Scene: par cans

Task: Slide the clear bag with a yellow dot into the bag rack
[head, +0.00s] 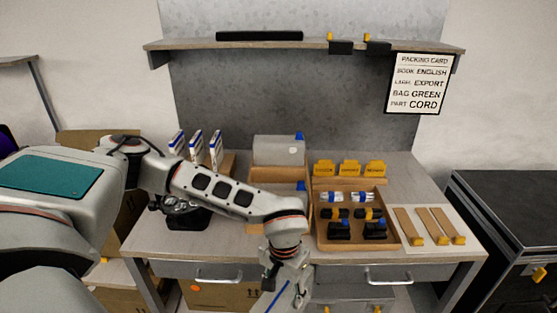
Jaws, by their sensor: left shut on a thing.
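My left arm reaches across the table from the left. My left gripper (284,279) points down at the front edge of the table, below the wooden rack. It is shut on a pale, flat bag (287,299) with a blue strip, which runs out of the bottom of the picture. No yellow dot shows on the visible part. A wooden rack (262,174) that looks like the bag rack stands at the middle of the table, with a grey translucent bag with a blue tab in it. My arm hides its lower front. My right gripper is not in view.
A wooden tray (318,241) with small parts and black pieces stands right of the rack, with yellow label holders (349,169) behind it. Wooden strips (437,226) lie at the right. White-and-blue boxes (196,146) stand at the left. A shelf (300,46) overhangs the back.

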